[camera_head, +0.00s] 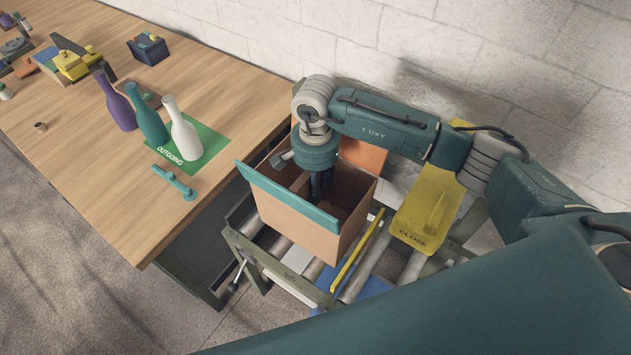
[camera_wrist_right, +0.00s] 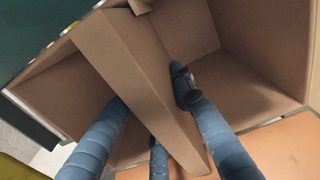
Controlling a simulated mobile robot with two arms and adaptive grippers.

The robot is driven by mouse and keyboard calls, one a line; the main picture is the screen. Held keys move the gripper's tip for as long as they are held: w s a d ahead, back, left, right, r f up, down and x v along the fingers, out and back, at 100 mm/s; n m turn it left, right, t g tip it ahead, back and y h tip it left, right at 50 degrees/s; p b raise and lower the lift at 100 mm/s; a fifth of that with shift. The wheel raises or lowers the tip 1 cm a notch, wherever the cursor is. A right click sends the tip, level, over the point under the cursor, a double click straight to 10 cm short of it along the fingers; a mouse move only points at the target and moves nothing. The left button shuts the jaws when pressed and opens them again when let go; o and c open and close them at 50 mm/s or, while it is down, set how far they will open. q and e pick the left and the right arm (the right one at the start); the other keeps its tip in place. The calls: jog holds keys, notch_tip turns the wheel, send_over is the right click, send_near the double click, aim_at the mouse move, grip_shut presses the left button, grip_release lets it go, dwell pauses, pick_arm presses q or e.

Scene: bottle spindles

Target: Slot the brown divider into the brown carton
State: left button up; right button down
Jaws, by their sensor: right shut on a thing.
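The open brown carton (camera_head: 298,223) stands on the roller stand, with a teal-edged flap (camera_head: 285,195) at the front and an orange-brown flap (camera_head: 361,153) at the back. My right gripper (camera_head: 320,186) points down into the carton. In the right wrist view, its blue-grey fingers (camera_wrist_right: 160,125) are shut on the brown divider (camera_wrist_right: 130,75), a long panel running diagonally between the carton's walls. A part of a crossing panel shows at the top edge. My left gripper is not in view.
A yellow panel marked CLOSE (camera_head: 424,212) is right of the carton. The wooden table (camera_head: 110,205) at left holds purple, teal and white bottles (camera_head: 184,132), a green OUTGOING mat (camera_head: 213,143) and a teal tool (camera_head: 174,182). A white brick wall is behind.

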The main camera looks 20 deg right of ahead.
jog(key=shift+f+b, duration=1.45)
jog(key=shift+f, duration=1.55)
jog(key=shift+b, duration=0.7)
jog(key=c, duration=1.4)
grip_release()
jog(key=shift+r, duration=0.1)
notch_tip(320, 180, up, 7)
jog(key=p, duration=0.3)
